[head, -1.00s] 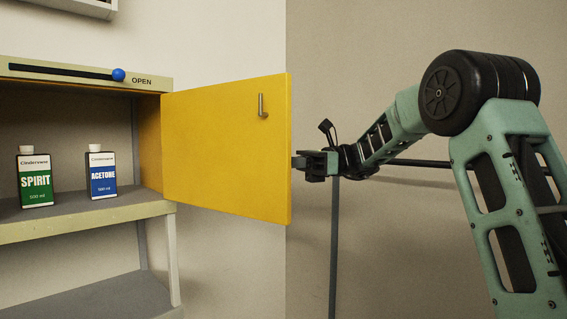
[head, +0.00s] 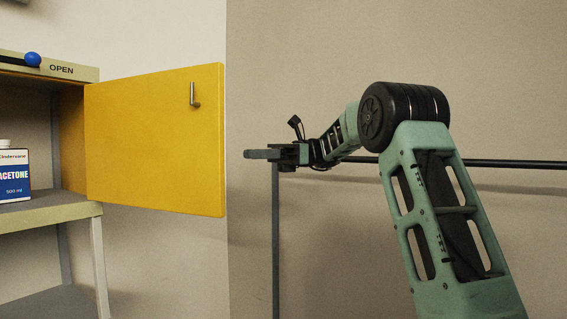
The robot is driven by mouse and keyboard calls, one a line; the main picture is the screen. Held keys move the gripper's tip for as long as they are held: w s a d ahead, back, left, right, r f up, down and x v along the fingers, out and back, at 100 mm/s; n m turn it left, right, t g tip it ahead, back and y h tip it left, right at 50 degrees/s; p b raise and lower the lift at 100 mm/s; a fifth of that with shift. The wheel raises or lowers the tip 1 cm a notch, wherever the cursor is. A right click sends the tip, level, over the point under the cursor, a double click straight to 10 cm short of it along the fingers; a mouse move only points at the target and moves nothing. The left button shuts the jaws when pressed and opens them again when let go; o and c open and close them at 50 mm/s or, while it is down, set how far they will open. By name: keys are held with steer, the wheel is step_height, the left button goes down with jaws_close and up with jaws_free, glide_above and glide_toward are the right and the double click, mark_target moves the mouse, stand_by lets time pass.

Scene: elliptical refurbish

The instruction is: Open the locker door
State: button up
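The yellow locker door (head: 150,140) stands swung wide open to the right of the locker (head: 50,215). Its face with a small metal hook-shaped handle (head: 195,96) is towards me. My gripper (head: 284,153) is to the right of the door's free edge, apart from it in the picture, with wall showing between them. It is seen small and side-on, so its finger gap cannot be made out. I see nothing clearly held in it. A blue ball knob (head: 33,59) sits beside the word OPEN on the locker's top edge.
An acetone bottle (head: 14,175) stands on the locker shelf, cut by the left picture edge. A grey post (head: 276,240) and a dark horizontal rail (head: 480,163) are by the wall, close to my arm in the picture. Bare wall lies between door and post.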

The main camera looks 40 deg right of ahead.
steer(key=d, duration=0.7)
steer(key=shift+s+d+b, duration=0.35)
steer(key=shift+s+b, duration=0.05)
steer(key=shift+s, duration=0.05)
steer(key=a+f+n+h, duration=0.1)
steer(key=a+f+h, duration=0.6)
steer(key=a+f, duration=0.75)
steer(key=s+f+n+g+h, duration=0.1)
steer(key=s+f+n+h, duration=0.35)
steer(key=f, duration=0.75)
steer(key=s+f+n+t+h, duration=0.2)
steer(key=s+f+n+h, duration=0.5)
steer(key=s+f+n, duration=0.5)
steer(key=s+a+f+n+g+b, duration=0.1)
steer(key=s+a+n+b, duration=0.3)
steer(key=a, duration=0.5)
steer(key=s+a+f+n+g+y+b, duration=0.1)
steer(key=s+a+f+n+b, duration=0.3)
steer(key=s+a, duration=0.5)
steer(key=shift+s+a+f+n+g+b, duration=0.2)
steer(key=shift+s+n+g+b, duration=0.15)
steer(key=shift+n+b, duration=0.45)
